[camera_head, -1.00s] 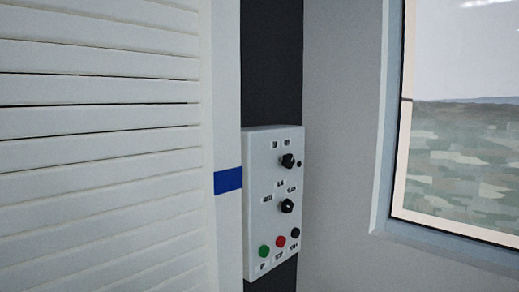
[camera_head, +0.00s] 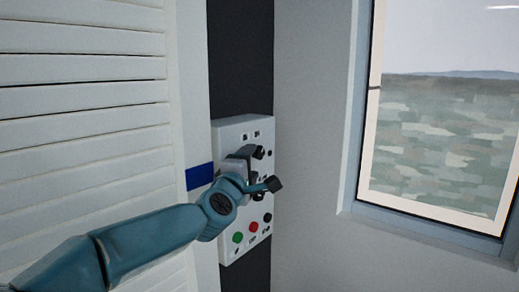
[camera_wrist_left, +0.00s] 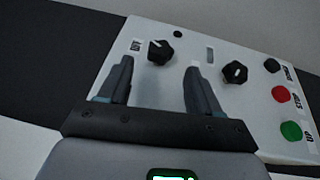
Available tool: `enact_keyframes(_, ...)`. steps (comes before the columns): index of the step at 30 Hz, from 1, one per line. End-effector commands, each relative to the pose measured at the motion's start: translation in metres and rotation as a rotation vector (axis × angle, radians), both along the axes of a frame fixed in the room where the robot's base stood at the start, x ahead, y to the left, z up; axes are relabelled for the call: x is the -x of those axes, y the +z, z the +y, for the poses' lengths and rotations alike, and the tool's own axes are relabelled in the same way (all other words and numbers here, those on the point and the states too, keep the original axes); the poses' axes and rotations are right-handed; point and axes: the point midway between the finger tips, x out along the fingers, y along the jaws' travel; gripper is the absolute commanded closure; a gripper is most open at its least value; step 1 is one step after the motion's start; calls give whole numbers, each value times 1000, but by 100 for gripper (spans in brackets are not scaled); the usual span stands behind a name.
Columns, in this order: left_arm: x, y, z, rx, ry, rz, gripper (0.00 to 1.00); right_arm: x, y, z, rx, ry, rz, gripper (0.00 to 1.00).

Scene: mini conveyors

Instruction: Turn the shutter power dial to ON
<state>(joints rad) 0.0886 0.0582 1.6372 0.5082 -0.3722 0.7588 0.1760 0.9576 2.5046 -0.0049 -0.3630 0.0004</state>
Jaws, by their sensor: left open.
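A white control box (camera_head: 228,222) on the wall carries two black dials. The upper dial (camera_head: 259,152) also shows in the left wrist view (camera_wrist_left: 160,52), beside a small label that seems to read OFF. The lower dial shows to the right in the left wrist view (camera_wrist_left: 235,72); my gripper mostly covers it in the head view. My left gripper (camera_wrist_left: 160,66) is open and empty, in front of the box. The upper dial lies between and just beyond its fingertips, with no clear contact. Which dial is the shutter power dial I cannot read. My right gripper is out of view.
Green (camera_head: 238,238), red (camera_head: 252,227) and black (camera_head: 267,217) buttons sit low on the box. A white slatted shutter (camera_head: 80,120) stands at the left. A window (camera_head: 440,130) is at the right, with bare wall between it and the box.

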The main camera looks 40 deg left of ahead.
Motion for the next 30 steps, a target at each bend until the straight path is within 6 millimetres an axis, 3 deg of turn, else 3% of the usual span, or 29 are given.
enact_keyframes(3, -27, 5, 8, 0, -1, 3, 36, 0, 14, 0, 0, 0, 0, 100)
enact_keyframes(9, -59, 8, 16, -1, -4, 2, 36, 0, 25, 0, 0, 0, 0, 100)
enact_keyframes(14, -69, 7, 19, -1, -5, 2, 36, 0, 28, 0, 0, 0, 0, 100)
enact_keyframes(22, -70, 7, 20, -1, -5, 1, 36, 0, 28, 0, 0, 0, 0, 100)
enact_keyframes(23, -70, 7, 20, -1, -5, 1, 43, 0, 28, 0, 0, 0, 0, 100)
enact_keyframes(27, -70, 7, 20, -1, -5, 1, 88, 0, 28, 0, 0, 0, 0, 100)
enact_keyframes(30, -70, 6, 20, -1, -5, 1, 88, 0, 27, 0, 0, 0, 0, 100)
